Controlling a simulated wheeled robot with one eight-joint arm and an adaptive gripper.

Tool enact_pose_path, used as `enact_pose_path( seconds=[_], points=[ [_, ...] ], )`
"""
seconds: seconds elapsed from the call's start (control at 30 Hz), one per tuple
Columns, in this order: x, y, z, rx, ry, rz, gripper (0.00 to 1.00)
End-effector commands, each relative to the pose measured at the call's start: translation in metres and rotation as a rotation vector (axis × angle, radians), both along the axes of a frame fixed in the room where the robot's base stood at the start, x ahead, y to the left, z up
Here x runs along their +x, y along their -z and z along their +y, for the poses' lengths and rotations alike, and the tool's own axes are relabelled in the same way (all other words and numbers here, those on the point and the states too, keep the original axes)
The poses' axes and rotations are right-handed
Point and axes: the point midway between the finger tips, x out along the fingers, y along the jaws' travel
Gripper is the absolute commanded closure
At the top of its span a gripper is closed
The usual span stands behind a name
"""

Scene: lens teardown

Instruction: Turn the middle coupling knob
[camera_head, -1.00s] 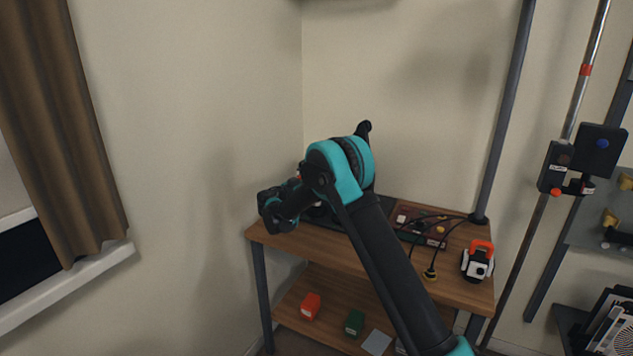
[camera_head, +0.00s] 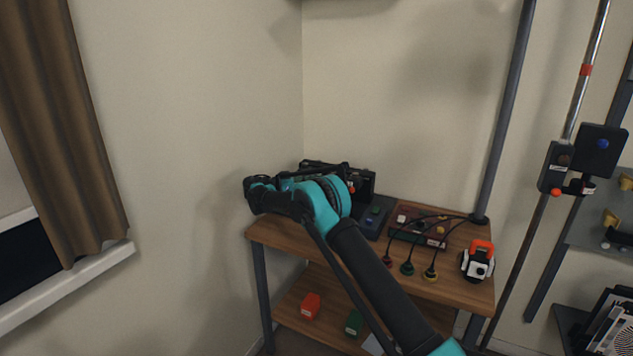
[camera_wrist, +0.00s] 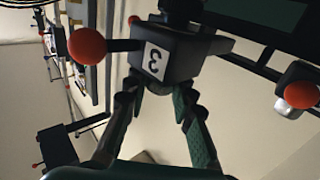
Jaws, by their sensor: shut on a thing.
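In the wrist view, my gripper (camera_wrist: 157,92) has its two jointed fingers closed in on a dark block (camera_wrist: 180,48) with a white label that looks like an inverted 3. The fingertips meet the block's lower end, and their exact contact is partly hidden. A rod with a red ball (camera_wrist: 87,45) sticks out to the left of the block. A second red ball (camera_wrist: 301,95) is at the right, apart from my fingers. In the head view, a black device (camera_head: 366,184) stands at the back of the wooden table, partly behind my arm. My fingers cannot be made out there. I cannot tell which knob is the middle one.
On the wooden table (camera_head: 455,292) are a dark red panel (camera_head: 408,233) with cables, several plugs, and an orange-and-white item (camera_head: 479,260). A red box (camera_head: 310,306) and a green box (camera_head: 354,321) sit on the lower shelf. A grey post rises at the table's back right.

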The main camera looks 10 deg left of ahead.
Motion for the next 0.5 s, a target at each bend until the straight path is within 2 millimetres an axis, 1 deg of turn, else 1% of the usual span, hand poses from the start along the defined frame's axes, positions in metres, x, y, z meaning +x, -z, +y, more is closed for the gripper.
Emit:
enact_pose_path(
  seconds=[0.33, 0.37, 0.5],
  points=[
    [-0.0001, 0.0007, -0.0005, 0.001, 0.004, 0.000, 1.00],
    [-0.0001, 0.0007, -0.0005, 0.001, 0.004, 0.000, 0.75],
    [0.0000, 0.0005, -0.0004, 0.001, 0.003, 0.000, 0.58]
  ],
)
